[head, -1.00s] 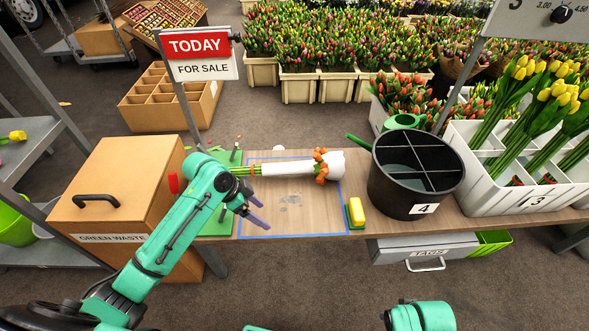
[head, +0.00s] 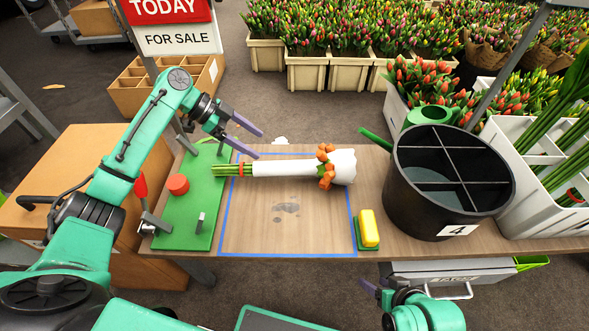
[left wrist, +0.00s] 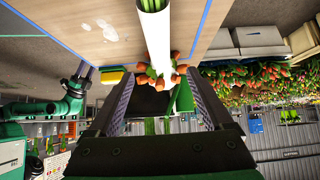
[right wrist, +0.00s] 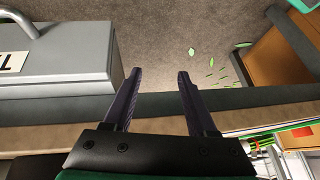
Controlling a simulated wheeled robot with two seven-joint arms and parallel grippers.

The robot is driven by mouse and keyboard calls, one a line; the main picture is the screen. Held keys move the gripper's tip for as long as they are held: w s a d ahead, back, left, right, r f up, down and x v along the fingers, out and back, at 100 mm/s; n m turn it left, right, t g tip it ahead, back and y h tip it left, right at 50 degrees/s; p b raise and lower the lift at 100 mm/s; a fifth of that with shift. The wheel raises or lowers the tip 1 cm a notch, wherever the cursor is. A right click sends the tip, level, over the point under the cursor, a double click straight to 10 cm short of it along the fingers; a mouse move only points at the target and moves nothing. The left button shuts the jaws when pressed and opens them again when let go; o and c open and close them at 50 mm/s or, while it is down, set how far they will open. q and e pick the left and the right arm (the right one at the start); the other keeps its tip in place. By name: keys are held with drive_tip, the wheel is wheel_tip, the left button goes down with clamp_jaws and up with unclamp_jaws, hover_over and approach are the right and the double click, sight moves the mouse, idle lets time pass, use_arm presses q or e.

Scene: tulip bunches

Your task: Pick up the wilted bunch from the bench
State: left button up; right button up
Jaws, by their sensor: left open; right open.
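The wilted bunch (head: 300,169) lies on the wooden bench (head: 285,231), inside the blue taped outline. It has a white wrap, green stems to the left and drooping orange heads at the right end. My left gripper (head: 258,144) is open and empty, above and behind the stem end. In the left wrist view the bunch's white wrap (left wrist: 153,30) and orange heads (left wrist: 162,70) show beyond the open fingers. My right gripper (head: 372,286) is low in front of the bench; in the right wrist view it (right wrist: 155,80) is open and empty.
A green board (head: 205,212) with a clamp and red knob is left of the outline. A yellow sponge (head: 369,227), a black divided bucket (head: 410,205) numbered 4 and a green watering can (head: 428,113) stand to the right. A sale sign (head: 180,38) rises behind.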

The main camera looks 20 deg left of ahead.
sight(286, 164)
use_arm(q)
drive_tip(key=b+x, duration=0.2)
drive_tip(key=x, duration=0.7)
drive_tip(key=shift+f+b, duration=0.3)
drive_tip(key=shift+b, duration=0.05)
drive_tip(key=b+x, duration=0.2)
drive_tip(key=x, duration=0.3)
drive_tip(key=shift+d+f, duration=0.15)
drive_tip(key=shift+f, duration=0.05)
drive_tip(key=shift+r, duration=0.1)
clamp_jaws()
use_arm(e)
drive_tip(key=w+a+f+t+y, duration=0.1)
drive_tip(key=a+f+t+y, duration=0.2)
drive_tip(key=a+t, duration=0.2)
drive_tip(key=shift+w+a+f+m, duration=0.25)
drive_tip(key=shift+a+m, duration=0.15)
drive_tip(key=shift+a, duration=0.85)
